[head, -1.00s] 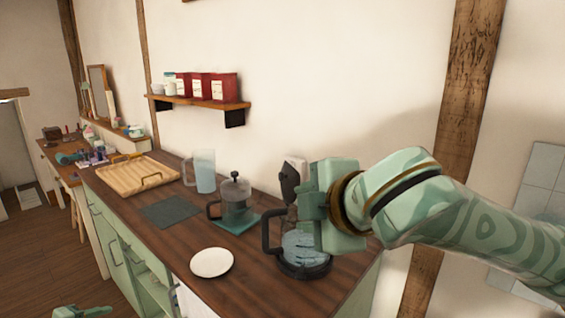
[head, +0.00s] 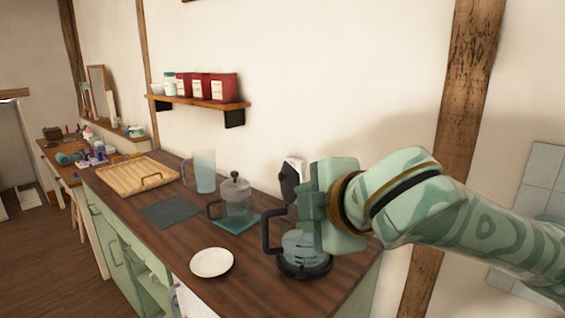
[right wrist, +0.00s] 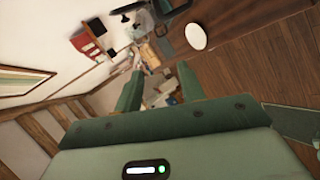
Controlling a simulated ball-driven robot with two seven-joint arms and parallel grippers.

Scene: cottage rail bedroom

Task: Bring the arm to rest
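My right arm comes in from the right in the head view. Its gripper (head: 312,205) is in the air above and beside the glass kettle (head: 303,250), hiding part of it. In the right wrist view the two fingers of the right gripper (right wrist: 159,80) stand apart with nothing held between them. The kettle has a black handle and sits upright on a black base at the counter's right end. My left gripper is not in view.
The wooden counter (head: 180,232) carries a white plate (head: 212,263), a French press (head: 236,198) on a teal mat, a clear pitcher (head: 204,170), a dark mat (head: 170,211) and a wooden tray (head: 112,181). A shelf (head: 190,101) with red canisters (head: 223,87) hangs above.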

